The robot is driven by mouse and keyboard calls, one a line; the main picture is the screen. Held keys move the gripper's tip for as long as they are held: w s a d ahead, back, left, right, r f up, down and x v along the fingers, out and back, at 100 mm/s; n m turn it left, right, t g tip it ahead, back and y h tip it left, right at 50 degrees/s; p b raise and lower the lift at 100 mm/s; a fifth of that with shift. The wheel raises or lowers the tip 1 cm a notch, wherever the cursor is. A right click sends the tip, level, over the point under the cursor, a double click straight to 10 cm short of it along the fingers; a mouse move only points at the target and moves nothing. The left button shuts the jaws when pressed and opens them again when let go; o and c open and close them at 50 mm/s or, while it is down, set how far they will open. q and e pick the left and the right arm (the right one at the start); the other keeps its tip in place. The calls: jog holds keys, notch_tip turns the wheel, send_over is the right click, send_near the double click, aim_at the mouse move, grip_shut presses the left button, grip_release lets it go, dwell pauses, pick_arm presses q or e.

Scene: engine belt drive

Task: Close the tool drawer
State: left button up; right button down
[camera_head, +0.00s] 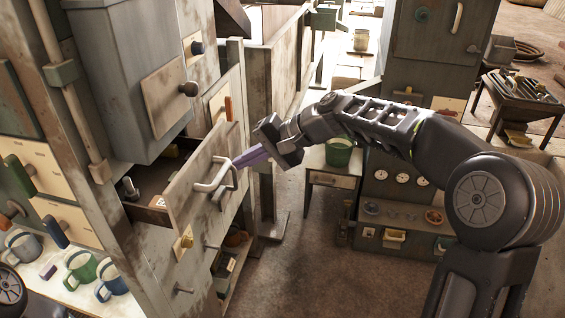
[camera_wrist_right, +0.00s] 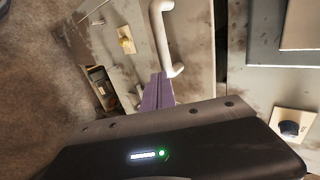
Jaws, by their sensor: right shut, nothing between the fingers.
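The tool drawer (camera_head: 190,190) is pulled out of the worn cabinet in the head view, with a pale bar handle (camera_head: 213,174) on its front. Some small items lie inside it. My right gripper (camera_head: 240,162) is shut and empty, its purple fingers beside the right end of the handle. In the right wrist view the purple fingers (camera_wrist_right: 158,88) point at the drawer front next to the handle (camera_wrist_right: 160,40). I cannot tell whether they touch it. My left gripper is not in view.
A grey box (camera_head: 125,75) overhangs the drawer on the cabinet. Several mugs (camera_head: 82,265) stand on a shelf at lower left. A green bucket (camera_head: 339,151) stands behind my right arm. The floor (camera_head: 310,265) in front of the cabinet is clear.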

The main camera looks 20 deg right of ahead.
jog(key=w+a, duration=0.1)
jog(key=a, duration=0.2)
jog(key=w+a+p, duration=0.1)
jog(key=w+a, duration=0.1)
jog(key=w+a+p, duration=0.1)
jog(key=w+a, duration=0.1)
jog(key=a, duration=0.1)
jog(key=shift+w+a, duration=0.25)
jog(key=shift+a, duration=0.1)
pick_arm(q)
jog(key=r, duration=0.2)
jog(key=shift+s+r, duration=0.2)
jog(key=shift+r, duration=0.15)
pick_arm(e)
jog(key=shift+a, duration=0.1)
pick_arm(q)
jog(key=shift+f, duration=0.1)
